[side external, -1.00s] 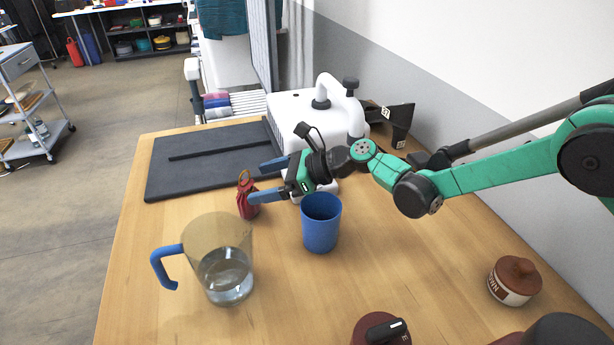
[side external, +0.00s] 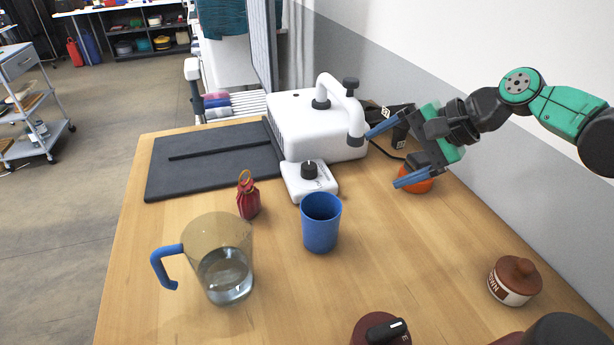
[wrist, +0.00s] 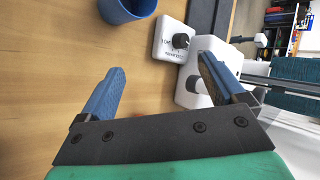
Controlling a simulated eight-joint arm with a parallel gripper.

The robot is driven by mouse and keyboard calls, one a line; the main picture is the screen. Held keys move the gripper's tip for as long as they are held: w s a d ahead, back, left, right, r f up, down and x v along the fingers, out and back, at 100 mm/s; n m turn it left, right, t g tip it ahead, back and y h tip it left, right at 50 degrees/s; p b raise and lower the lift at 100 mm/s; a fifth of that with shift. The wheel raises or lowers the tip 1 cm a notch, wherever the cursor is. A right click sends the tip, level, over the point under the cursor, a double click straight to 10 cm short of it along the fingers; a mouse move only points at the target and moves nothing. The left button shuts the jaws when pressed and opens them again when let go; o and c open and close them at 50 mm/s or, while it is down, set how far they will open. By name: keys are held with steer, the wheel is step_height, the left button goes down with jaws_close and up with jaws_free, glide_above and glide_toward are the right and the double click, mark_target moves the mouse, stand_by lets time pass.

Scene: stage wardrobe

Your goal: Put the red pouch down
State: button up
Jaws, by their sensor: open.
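The red pouch (side external: 248,199) stands upright on the wooden table, with a gold loop at its top. It is between the dark mat and the clear jug, left of the blue cup. My gripper (side external: 384,155) is open and empty, raised over the table's right side, well to the right of the pouch. In the wrist view my gripper's blue fingers (wrist: 160,82) are spread with nothing between them. The pouch does not show in the wrist view.
A clear jug (side external: 203,236) with water and a blue cup (side external: 321,222) stand near the pouch. A white machine (side external: 315,128) is behind. An orange item (side external: 418,185) lies under my gripper. A brown jar (side external: 515,280) is at right.

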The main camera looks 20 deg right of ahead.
steer(key=s+d+n+h, duration=0.6)
steer(key=s+d+n, duration=0.4)
steer(key=n, duration=0.2)
steer(key=shift+f+t, duration=0.2)
steer(key=shift+t, duration=0.2)
